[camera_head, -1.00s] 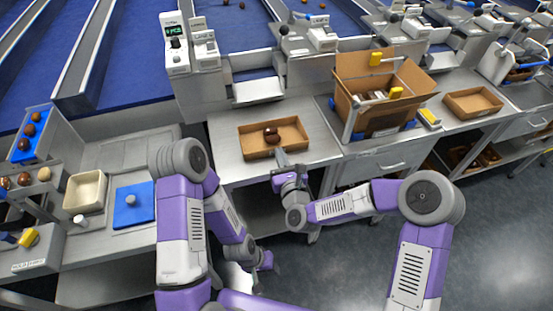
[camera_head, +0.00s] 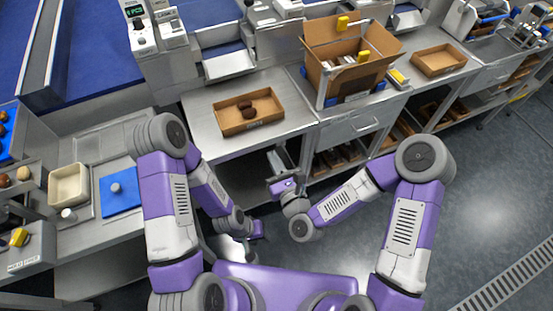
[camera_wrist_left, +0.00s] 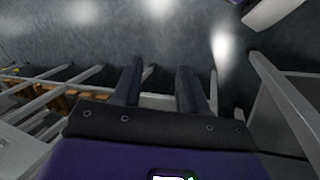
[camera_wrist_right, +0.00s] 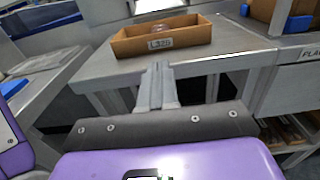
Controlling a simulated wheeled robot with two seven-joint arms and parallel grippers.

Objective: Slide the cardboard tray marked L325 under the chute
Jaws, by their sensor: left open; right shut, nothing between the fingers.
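The cardboard tray (camera_head: 282,116) lies on the steel bench in front of the chute (camera_head: 228,66), with two dark brown dates in it. In the right wrist view the tray's front wall (camera_wrist_right: 190,40) carries the label L325. My right gripper (camera_head: 276,160) is shut and empty, in front of and below the bench edge, apart from the tray. Its closed fingers (camera_wrist_right: 157,88) point towards the tray in the right wrist view. My left gripper (camera_head: 250,238) hangs low over the floor; its fingers (camera_wrist_left: 160,88) are open with nothing between them.
A large open carton (camera_head: 340,75) stands to the tray's right, with another shallow cardboard tray (camera_head: 438,60) beyond it. A cream bin (camera_head: 68,184) and blue pad (camera_head: 120,192) are on the left bench. Bare bench surrounds the tray.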

